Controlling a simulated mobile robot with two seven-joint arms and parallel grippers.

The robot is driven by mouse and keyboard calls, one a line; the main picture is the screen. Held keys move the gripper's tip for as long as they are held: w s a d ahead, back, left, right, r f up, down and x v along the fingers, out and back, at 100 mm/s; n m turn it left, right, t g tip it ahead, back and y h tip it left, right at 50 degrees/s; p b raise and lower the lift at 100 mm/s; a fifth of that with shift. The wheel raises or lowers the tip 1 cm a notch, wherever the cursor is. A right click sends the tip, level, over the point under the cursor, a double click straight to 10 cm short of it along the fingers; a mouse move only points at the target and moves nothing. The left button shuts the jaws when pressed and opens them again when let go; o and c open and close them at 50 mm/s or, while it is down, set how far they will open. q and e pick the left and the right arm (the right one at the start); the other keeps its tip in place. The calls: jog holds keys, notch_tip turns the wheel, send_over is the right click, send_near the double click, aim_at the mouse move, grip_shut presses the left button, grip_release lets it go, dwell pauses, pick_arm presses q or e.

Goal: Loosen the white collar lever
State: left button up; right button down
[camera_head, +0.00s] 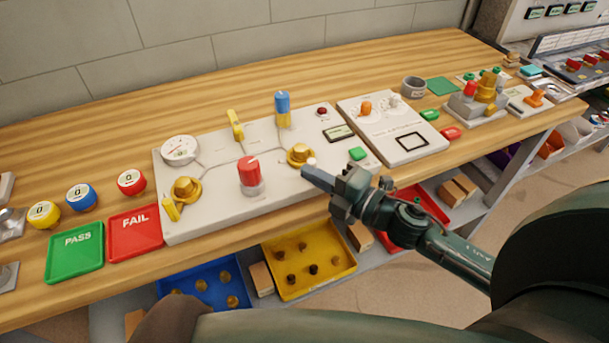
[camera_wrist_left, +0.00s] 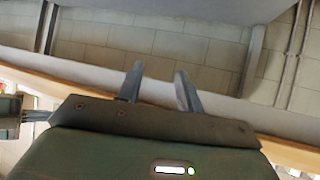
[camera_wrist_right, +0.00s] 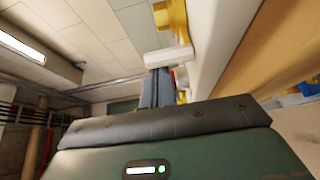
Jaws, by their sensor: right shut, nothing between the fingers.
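The white collar lever (camera_head: 311,162) sticks out from the right-hand brass collar (camera_head: 299,154) on the pale valve panel (camera_head: 215,205). In the right wrist view the white lever (camera_wrist_right: 168,57) lies across just beyond my fingertips, with the yellow brass collar (camera_wrist_right: 172,16) behind it. My right gripper (camera_head: 307,172) is shut with nothing in it, its tips close beside the lever; I cannot tell whether they touch it. It also shows in the right wrist view (camera_wrist_right: 156,74). My left gripper (camera_wrist_left: 160,88) is open and empty, facing the wall, outside the head view.
The panel also holds a red knob (camera_head: 249,172), a blue-and-yellow handle (camera_head: 282,108), a gauge (camera_head: 180,149) and a left collar with a yellow lever (camera_head: 170,208). A second panel (camera_head: 391,130) stands to the right. Green (camera_head: 75,252) and red (camera_head: 136,233) trays lie left.

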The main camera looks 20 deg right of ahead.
jog(key=shift+d+f+n+g+y, duration=0.1)
jog(key=shift+d+n+g+y, duration=0.3)
jog(key=shift+d+n+y, duration=0.2)
jog(key=d+n+g+y, duration=0.1)
jog(key=n+g+y+b, duration=0.1)
jog(key=shift+w+d+y, duration=0.15)
jog(key=shift+d+y, duration=0.15)
jog(key=shift+d, duration=0.05)
jog(key=shift+w+d, duration=0.1)
jog(key=shift+d, duration=0.3)
jog(key=shift+w+d, duration=0.2)
jog(key=shift+d, duration=0.2)
pick_arm(q)
jog(key=shift+w+d+r+h, duration=0.1)
jog(key=shift+d+h, duration=0.05)
jog(key=shift+d, duration=0.25)
jog(key=shift+w+d+r+h, duration=0.1)
jog(key=shift+d+h, duration=0.05)
jog(key=shift+d, duration=0.25)
jog(key=shift+s+f, duration=0.15)
pick_arm(e)
jog(key=shift+w+d, duration=0.15)
jog(key=shift+d, duration=0.1)
